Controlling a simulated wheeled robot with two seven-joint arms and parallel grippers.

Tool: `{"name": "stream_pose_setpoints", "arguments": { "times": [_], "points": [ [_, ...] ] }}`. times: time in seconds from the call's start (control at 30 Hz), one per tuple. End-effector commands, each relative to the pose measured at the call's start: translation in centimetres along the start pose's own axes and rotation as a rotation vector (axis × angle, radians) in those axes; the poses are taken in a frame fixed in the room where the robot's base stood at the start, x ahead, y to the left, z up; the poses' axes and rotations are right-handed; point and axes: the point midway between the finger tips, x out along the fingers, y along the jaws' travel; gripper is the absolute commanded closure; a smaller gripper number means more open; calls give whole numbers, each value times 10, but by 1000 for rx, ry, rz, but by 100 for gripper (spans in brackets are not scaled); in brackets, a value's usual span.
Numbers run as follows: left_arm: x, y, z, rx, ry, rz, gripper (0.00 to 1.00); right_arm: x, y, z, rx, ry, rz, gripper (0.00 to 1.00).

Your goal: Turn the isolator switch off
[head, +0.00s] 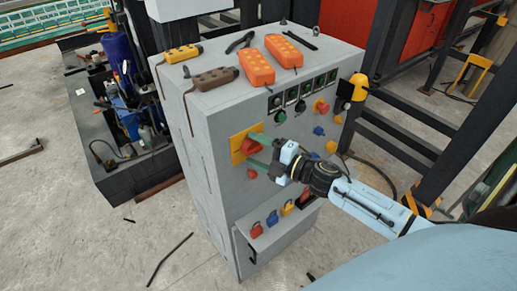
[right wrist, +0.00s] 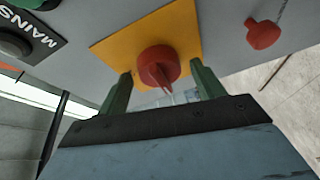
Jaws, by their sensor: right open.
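The isolator switch is a red rotary knob (head: 250,146) on a yellow plate (head: 236,150), on the front of a grey cabinet (head: 222,202). In the right wrist view the red knob (right wrist: 158,66) sits between the two green fingers, in front of its yellow plate (right wrist: 188,38). My right gripper (head: 256,152) is open, with one finger on each side of the knob. In the right wrist view its fingers (right wrist: 158,92) stand apart from the knob, with gaps on both sides. My left gripper is not in view.
Buttons (head: 281,117) and a red emergency knob (head: 321,106) sit right of the switch. Coloured padlocks (head: 272,219) hang below. A dark tool crate (head: 112,172) stands at left.

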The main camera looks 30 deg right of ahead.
Motion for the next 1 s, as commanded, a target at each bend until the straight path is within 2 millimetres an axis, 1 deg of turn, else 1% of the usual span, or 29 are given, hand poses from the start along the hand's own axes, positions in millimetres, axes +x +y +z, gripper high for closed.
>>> {"name": "stream_pose_setpoints", "arguments": {
  "times": [0.17, 0.27, 0.5, 0.7, 0.83, 1.0],
  "points": [
    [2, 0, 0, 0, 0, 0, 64, -9, -2, 0, 0, 0, -2, 32],
    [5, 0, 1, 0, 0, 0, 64, -23, -2, 0, -1, 0, -3, 32],
    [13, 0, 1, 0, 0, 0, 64, -69, -3, 0, 2, 0, -4, 32],
    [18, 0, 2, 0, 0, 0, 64, -105, -2, 0, 1, -1, -3, 32],
    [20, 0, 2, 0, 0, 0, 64, -121, -2, 0, 2, -1, -2, 32],
    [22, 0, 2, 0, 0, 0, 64, -132, 0, 0, 1, 0, 0, 32]
  ]
}}
